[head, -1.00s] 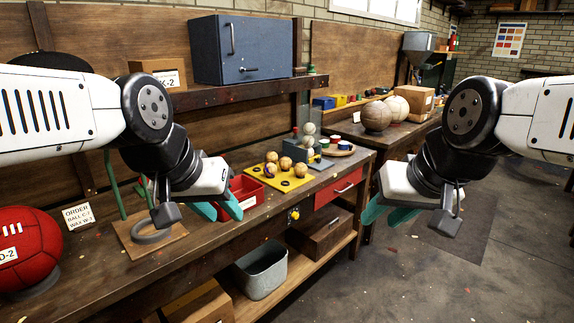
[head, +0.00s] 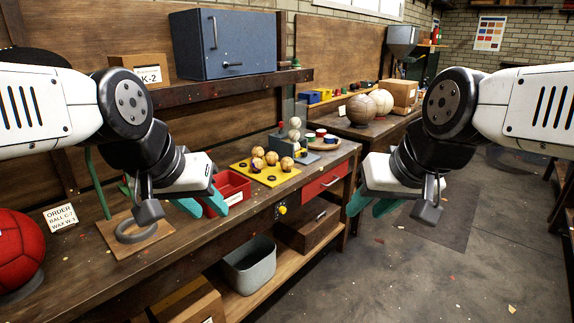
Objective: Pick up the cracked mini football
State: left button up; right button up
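Several small tan balls sit on a yellow board (head: 243,167) on the workbench. One ball (head: 257,165) has a dark mark, and another (head: 287,163) sits at the board's right; at this size I cannot tell which is cracked. Two pale small balls (head: 294,123) are stacked behind the board. My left gripper (head: 203,206) is open and empty, in front of a red bin, left of the board in the picture. My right gripper (head: 371,204) is open and empty, right of the bench, over the floor side in the picture.
The red bin (head: 236,186) stands left of the board. A ring stand (head: 150,235) and a large red ball (head: 15,250) are on the near bench. A blue cabinet (head: 222,45) is on the shelf above. Larger balls (head: 361,109) rest on the far bench. The floor at right is mostly clear.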

aim_at(257, 152)
jog(key=i+j+u, duration=0.1)
jog(key=i+u, duration=0.85)
jog(key=i+l+u, duration=0.2)
jog(key=i+u, duration=0.15)
jog(key=u, duration=0.15)
